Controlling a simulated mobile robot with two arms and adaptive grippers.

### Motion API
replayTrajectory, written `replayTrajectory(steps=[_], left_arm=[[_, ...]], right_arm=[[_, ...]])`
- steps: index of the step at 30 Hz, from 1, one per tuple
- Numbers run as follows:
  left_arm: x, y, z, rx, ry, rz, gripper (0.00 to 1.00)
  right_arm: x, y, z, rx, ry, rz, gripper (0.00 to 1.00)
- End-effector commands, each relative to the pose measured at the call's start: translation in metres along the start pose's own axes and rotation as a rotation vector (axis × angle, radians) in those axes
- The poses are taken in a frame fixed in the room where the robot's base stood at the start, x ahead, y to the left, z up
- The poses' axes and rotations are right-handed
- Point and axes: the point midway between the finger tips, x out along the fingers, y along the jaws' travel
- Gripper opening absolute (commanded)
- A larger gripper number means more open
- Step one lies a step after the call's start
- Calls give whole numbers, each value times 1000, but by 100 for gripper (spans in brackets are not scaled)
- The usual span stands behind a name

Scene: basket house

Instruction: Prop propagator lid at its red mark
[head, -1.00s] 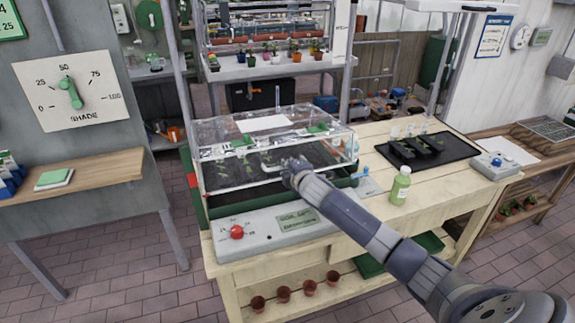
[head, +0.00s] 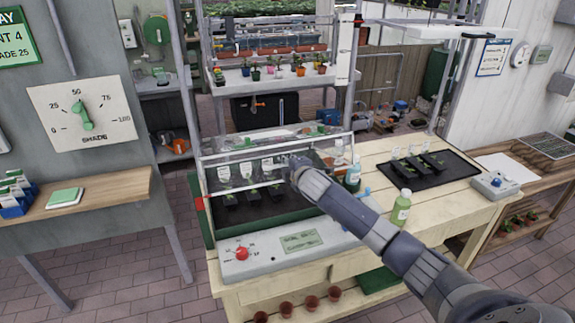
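The propagator stands on the wooden bench, with a green-edged tray (head: 208,228) and a clear lid (head: 225,154). The lid is tilted up, its front edge raised above the tray. Black seedling pots (head: 253,194) with white labels show under it. A small red mark (head: 199,203) is at the propagator's left side; I cannot tell exactly which part carries it. My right gripper (head: 294,164) is at the middle of the lid's front edge. Its fingers are too small and dark to show whether they are shut on the lid. My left gripper is out of view.
A grey control box (head: 290,250) with a red knob (head: 242,254) is in front of the tray. A black tray (head: 430,170) of pots lies farther right.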

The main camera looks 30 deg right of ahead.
Motion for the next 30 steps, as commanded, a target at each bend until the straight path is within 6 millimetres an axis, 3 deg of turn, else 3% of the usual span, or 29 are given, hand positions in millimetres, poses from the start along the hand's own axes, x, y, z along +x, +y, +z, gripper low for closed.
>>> replayTrajectory(steps=[14,30], left_arm=[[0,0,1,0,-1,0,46],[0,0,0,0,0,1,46]], right_arm=[[-7,-2,1,0,-1,-3,19],[-78,-1,0,-2,0,-1,19]])
